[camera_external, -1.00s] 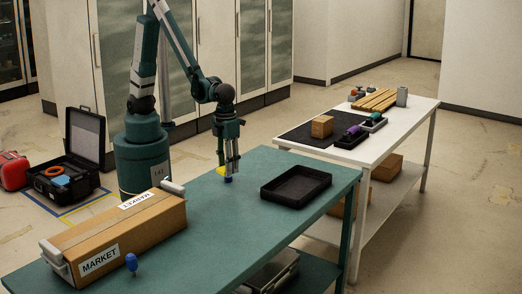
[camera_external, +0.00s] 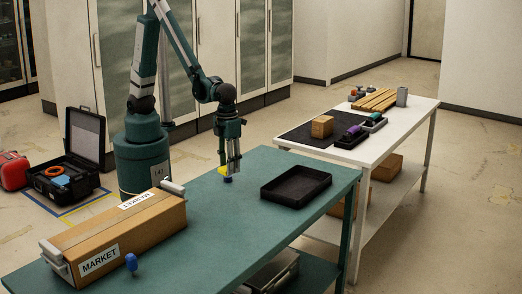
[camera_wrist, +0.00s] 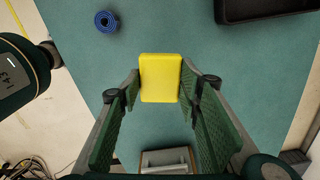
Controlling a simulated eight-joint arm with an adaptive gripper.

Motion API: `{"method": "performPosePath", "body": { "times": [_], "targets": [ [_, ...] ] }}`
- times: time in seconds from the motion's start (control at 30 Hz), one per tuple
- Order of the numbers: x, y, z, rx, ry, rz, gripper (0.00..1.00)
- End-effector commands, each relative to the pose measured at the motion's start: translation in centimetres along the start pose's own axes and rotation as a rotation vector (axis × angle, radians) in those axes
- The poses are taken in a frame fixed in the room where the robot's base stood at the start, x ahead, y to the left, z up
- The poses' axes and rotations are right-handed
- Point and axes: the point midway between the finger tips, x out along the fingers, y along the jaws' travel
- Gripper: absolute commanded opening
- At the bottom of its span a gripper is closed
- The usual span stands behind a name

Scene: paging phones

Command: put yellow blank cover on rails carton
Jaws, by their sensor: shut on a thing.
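My gripper (camera_wrist: 160,90) is shut on the yellow blank cover (camera_wrist: 160,78), a flat yellow rectangle between its two green pads. In the external view, my gripper (camera_external: 230,170) hangs over the green table, with a little of the yellow cover (camera_external: 223,168) showing at its fingertips. A long brown carton (camera_external: 115,235) labelled MARKET lies at the near left of the table, well to the left of my gripper. A smaller brown carton (camera_external: 322,126) stands on the white table. I can read no "rails" label, so I cannot tell which carton is meant.
A blue round item (camera_wrist: 106,21) lies on the green table close to my gripper. A black tray (camera_external: 296,186) is to the right. A blue knob-like item (camera_external: 131,262) stands before the MARKET carton. Wooden slats (camera_external: 379,100) lie on the white table. The green table's middle is clear.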

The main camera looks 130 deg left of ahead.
Motion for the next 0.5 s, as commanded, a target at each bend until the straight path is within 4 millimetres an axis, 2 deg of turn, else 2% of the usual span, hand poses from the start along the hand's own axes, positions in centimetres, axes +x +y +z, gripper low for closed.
{"method": "performPosePath", "body": {
  "times": [0.27, 0.5],
  "targets": [
    [-0.9, -1.8, 3.6, -0.052, 0.000, 0.000, 0.22],
    [-2.0, -3.9, 9.3, -0.130, 0.000, 0.000, 0.22]
  ]
}}
